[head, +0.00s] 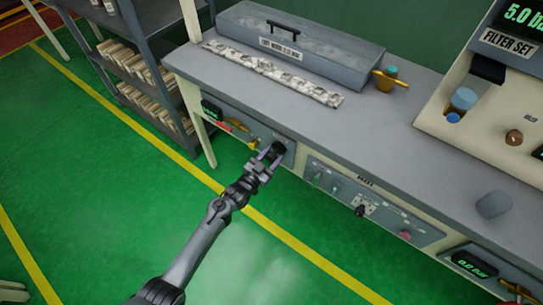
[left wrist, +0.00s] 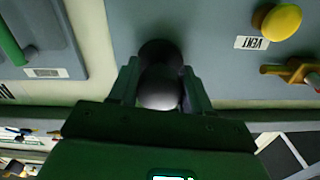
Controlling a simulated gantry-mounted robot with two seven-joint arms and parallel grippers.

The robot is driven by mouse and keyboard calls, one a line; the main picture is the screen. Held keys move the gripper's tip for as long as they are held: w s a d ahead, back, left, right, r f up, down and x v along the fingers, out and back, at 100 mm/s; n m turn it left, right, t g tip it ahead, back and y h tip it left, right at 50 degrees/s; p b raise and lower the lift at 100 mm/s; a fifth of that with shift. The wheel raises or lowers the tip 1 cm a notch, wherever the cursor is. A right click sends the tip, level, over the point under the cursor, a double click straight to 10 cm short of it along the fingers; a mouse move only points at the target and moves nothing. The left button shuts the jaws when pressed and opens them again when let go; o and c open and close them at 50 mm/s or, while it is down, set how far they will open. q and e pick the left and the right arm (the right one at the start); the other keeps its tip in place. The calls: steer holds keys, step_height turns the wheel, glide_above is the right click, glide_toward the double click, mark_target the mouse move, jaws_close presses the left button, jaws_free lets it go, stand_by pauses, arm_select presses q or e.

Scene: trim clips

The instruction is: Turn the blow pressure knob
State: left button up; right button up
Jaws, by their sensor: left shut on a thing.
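A dark round knob (head: 278,148) sits on the grey front panel (head: 232,119) under the bench top, at that panel's right end. In the left wrist view the knob (left wrist: 160,90) is dark and glossy, between my two fingers. My left gripper (head: 271,153) reaches up to the panel from below and is shut on the knob. It also shows in the left wrist view (left wrist: 160,76), with a finger on each side of the knob. The small label above the knob is too small to read. My right gripper is not in view.
A yellow knob (left wrist: 281,22) marked VENT and a brass valve (left wrist: 299,71) are on the same panel. Another panel (head: 327,183) with several controls lies to the right. A long grey case (head: 300,40) and a clip strip (head: 270,70) lie on the bench (head: 400,125).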

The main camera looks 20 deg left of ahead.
arm_select(q)
steer(key=n+p, duration=0.2)
steer(key=n, duration=0.3)
steer(key=shift+f, duration=0.1)
steer(key=shift+s+d+n+p, duration=0.1)
steer(key=shift+n+p, duration=0.3)
steer(key=shift+n, duration=1.2)
steer(key=shift+f, duration=0.1)
steer(key=o, duration=0.8)
steer(key=shift+c, duration=0.2)
steer(key=shift+o, duration=1.2)
